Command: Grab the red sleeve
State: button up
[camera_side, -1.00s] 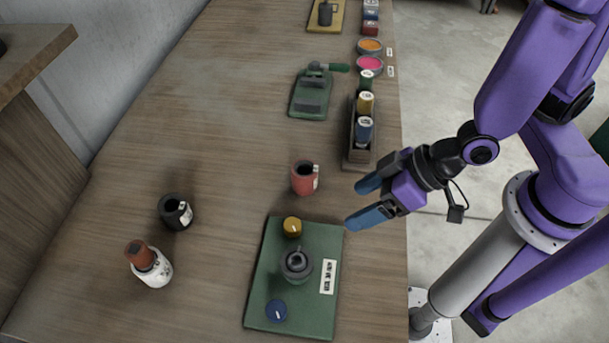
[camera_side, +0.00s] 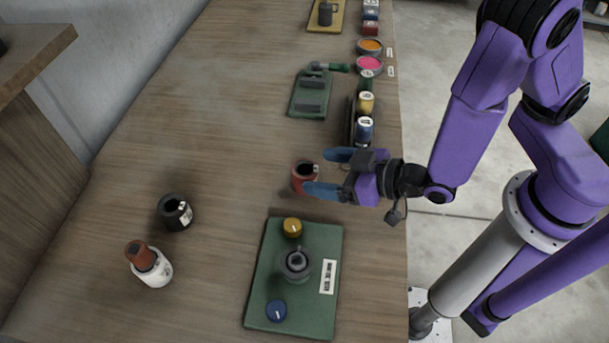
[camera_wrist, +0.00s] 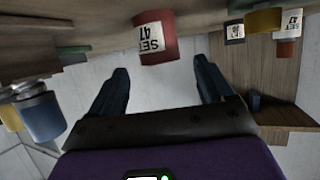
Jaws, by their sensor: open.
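The red sleeve (camera_side: 302,178) stands on the wooden table, left of my gripper (camera_side: 324,172) in the side view. My gripper is open, with its blue fingertips pointing left toward the sleeve and reaching its near side. In the wrist view the red sleeve (camera_wrist: 154,38) shows a white label reading "SET 47". It lies ahead of and between the two open fingers of my gripper (camera_wrist: 160,72). Nothing is held. I cannot tell from the side view whether a fingertip touches the sleeve.
A green board (camera_side: 257,300) with a grey part and knobs lies just in front. A rack with coloured spools (camera_side: 365,130) stands behind my gripper. The table's middle left is clear.

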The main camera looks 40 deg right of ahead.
aim_at(304, 177)
jog(key=shift+x, duration=1.45)
jog(key=shift+c, duration=0.3)
jog(key=c, duration=1.3)
jog(key=shift+r, duration=0.15)
